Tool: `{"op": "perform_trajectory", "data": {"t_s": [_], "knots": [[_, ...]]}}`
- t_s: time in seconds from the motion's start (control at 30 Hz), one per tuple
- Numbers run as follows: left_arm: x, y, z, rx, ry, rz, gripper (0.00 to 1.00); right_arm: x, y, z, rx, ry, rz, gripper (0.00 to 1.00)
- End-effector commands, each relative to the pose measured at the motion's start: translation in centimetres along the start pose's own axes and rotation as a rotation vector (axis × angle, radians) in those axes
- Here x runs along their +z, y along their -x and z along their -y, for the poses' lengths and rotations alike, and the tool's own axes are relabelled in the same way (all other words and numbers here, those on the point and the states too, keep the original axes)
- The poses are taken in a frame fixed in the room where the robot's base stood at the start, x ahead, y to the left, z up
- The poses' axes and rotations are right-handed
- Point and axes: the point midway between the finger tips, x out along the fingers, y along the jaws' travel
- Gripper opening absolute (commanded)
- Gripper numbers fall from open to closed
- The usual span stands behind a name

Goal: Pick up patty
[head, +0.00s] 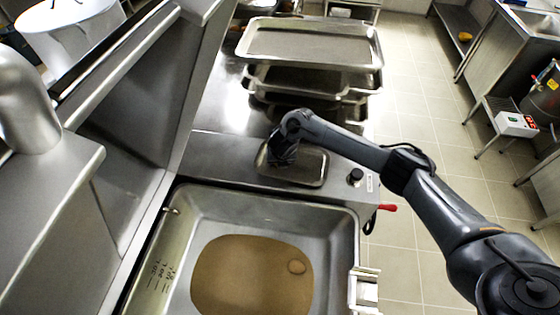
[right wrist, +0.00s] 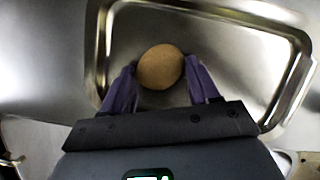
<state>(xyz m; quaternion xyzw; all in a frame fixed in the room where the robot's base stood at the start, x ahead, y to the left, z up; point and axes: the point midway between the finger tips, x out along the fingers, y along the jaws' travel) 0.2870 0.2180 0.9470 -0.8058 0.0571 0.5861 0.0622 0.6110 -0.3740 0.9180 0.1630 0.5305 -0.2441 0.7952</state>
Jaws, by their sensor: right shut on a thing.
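A round tan patty (right wrist: 161,67) sits between the two purple fingers of my right gripper (right wrist: 160,72) in the right wrist view. The fingers touch it on both sides and are shut on it. In the head view my right gripper (head: 282,160) reaches down over a small metal tray (head: 312,168) and hides the patty. The tray's rim also shows in the right wrist view (right wrist: 285,62); I cannot tell whether the patty touches its floor. My left gripper is not in view.
The large deep metal pan (head: 335,228) with a brown patch on its floor is just in front of the small tray. Stacked large trays (head: 312,45) stand behind. A black knob (head: 355,176) and red handle (head: 388,208) are at the right edge.

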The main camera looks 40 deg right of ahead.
Motion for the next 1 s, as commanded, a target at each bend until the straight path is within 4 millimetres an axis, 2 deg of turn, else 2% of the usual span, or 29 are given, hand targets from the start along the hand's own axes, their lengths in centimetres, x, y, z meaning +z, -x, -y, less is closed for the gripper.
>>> {"op": "perform_trajectory", "data": {"t_s": [0.03,0.1,0.47,0.67,0.8,1.0], "knots": [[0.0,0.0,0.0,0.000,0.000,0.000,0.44,0.0,0.0,0.0,0.000,0.000,0.000,0.37],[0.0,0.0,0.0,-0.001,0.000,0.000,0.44,0.0,0.0,0.0,0.000,0.000,0.000,0.30],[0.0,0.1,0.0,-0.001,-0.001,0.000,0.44,0.2,0.4,0.0,0.000,-0.001,0.001,0.30],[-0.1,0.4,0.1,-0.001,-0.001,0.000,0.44,0.9,2.0,-0.1,0.001,-0.001,0.002,0.30],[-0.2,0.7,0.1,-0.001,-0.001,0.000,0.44,1.8,4.0,-0.1,0.002,-0.002,0.002,0.30],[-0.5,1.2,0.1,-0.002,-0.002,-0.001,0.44,1.4,6.4,3.8,-0.003,0.000,0.001,0.30]]}}
